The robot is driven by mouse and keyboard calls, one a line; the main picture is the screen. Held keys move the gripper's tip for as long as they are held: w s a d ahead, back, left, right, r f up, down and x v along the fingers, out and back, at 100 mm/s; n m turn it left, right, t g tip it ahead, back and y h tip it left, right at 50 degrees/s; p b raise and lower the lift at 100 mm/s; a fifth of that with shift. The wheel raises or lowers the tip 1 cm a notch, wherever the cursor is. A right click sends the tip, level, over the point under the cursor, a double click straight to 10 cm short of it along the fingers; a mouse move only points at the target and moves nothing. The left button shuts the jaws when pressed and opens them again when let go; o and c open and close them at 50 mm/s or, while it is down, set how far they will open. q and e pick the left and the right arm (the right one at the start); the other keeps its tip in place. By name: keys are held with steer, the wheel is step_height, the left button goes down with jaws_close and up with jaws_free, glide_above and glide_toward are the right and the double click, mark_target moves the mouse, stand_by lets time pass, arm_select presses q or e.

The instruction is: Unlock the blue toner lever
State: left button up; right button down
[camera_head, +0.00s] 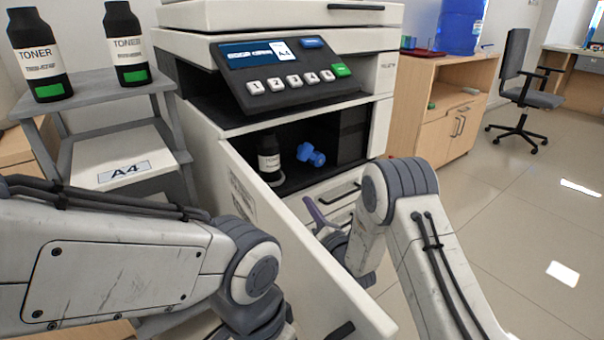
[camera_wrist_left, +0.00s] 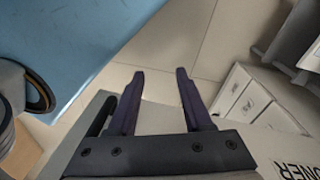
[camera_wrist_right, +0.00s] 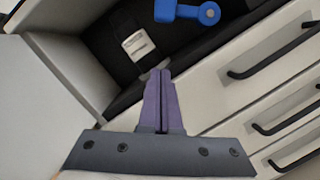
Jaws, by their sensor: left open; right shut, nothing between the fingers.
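The blue toner lever (camera_head: 311,154) sits inside the open printer compartment, to the right of a dark toner bottle (camera_head: 269,158). The lever also shows at the top of the right wrist view (camera_wrist_right: 188,12). My right gripper (camera_head: 312,212) is in front of the compartment, below the lever and apart from it. Its fingers (camera_wrist_right: 162,78) are shut with nothing between them, pointing toward the compartment floor edge and the bottle's pale base. My left gripper's fingers (camera_wrist_left: 158,90) are open and empty in the left wrist view; in the head view they are hidden.
The open printer door (camera_head: 300,245) swings out toward me between my arms. Drawers with dark handles (camera_wrist_right: 275,85) lie below the compartment. The button panel (camera_head: 290,80) is above it. A grey rack (camera_head: 90,95) at left carries two toner bottles (camera_head: 38,55).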

mark_target(310, 155)
steer(key=b+x, duration=0.3)
steer(key=x, duration=0.6)
steer(key=shift+w+a+f, duration=0.1)
steer(key=shift+w+a, duration=0.05)
steer(key=shift+w, duration=0.15)
steer(key=shift+w+d+r+b, duration=0.25)
steer(key=shift+w+d+r, duration=0.05)
steer(key=shift+r, duration=0.25)
steer(key=shift+w+d+r+b, duration=0.2)
steer(key=shift+w+d+r, duration=0.15)
steer(key=shift+r, duration=0.15)
steer(key=shift+w+d+r, duration=0.1)
steer(key=shift+w+r, duration=0.05)
steer(key=shift+r, duration=0.15)
steer(key=shift+w+d+r, duration=0.2)
steer(key=shift+d+r, duration=0.05)
steer(key=shift+r, duration=0.15)
steer(key=shift+r, duration=0.1)
steer(key=shift+r+m, duration=0.2)
steer(key=shift+m, duration=0.3)
